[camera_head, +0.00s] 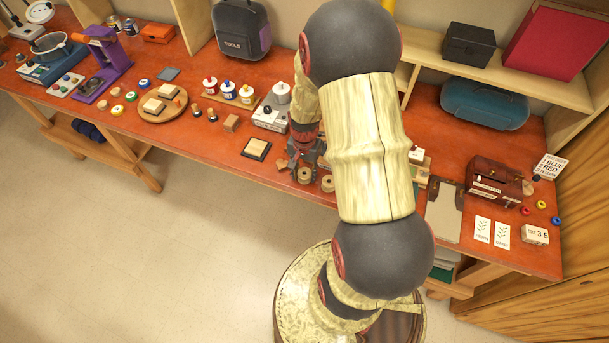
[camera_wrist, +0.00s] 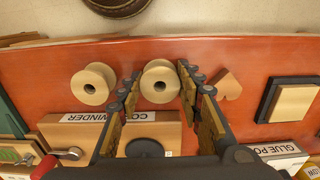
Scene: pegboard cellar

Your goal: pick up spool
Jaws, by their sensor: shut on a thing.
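Two pale wooden spools with centre holes are near the bench's front edge. One spool (camera_wrist: 160,82) is between the fingertips of my gripper (camera_wrist: 158,88) in the wrist view, and the gripper is shut on it. That spool also shows in the head view (camera_head: 305,175), just below my gripper (camera_head: 305,158). I cannot tell whether it is clear of the bench top. The other spool (camera_wrist: 93,83) stands apart to the left in the wrist view, and to the right in the head view (camera_head: 327,184).
A wooden coil winder (camera_wrist: 75,133) is close to the fingers. A small wooden heart (camera_wrist: 228,84) and a framed wooden block (camera_wrist: 292,102) are to the right in the wrist view. A glue pot station (camera_head: 271,117) is behind. The floor in front is open.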

